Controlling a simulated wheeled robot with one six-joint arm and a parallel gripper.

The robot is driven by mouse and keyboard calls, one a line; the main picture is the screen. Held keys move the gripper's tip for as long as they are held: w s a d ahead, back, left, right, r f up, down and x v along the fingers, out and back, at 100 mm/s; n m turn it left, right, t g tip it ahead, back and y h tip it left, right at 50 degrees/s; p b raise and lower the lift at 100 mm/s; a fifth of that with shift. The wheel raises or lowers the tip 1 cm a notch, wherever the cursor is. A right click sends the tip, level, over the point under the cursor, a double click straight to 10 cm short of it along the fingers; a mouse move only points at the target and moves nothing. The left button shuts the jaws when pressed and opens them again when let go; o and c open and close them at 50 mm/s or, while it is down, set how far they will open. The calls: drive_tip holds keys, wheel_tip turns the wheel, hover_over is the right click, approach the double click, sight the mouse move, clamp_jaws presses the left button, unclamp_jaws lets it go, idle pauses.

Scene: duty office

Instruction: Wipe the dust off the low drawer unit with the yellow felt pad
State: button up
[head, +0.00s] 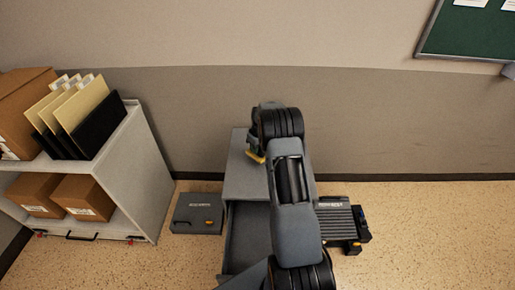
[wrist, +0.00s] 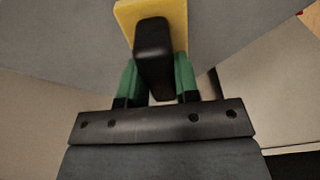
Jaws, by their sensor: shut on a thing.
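The low drawer unit (head: 243,181) is grey and stands against the wall at the middle of the head view. My arm covers much of it. My gripper (wrist: 156,82) has green fingertips and is shut on the black handle of the yellow felt pad (wrist: 127,12). The pad's yellow edge also shows in the head view (head: 258,158), over the back part of the unit's top. A grey surface lies behind the pad in the wrist view. I cannot tell whether the pad touches the top. No dust can be made out.
A drawer (head: 248,236) appears pulled out at the unit's front. A dark grey case (head: 197,213) lies on the floor to its left, and a ribbed dark device (head: 337,226) to its right. A shelf (head: 138,165) with boxes and folders stands at the left. The floor at right is clear.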

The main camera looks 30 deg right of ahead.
drive_tip(key=shift+r+p, duration=1.05)
drive_tip(key=shift+r, duration=1.2)
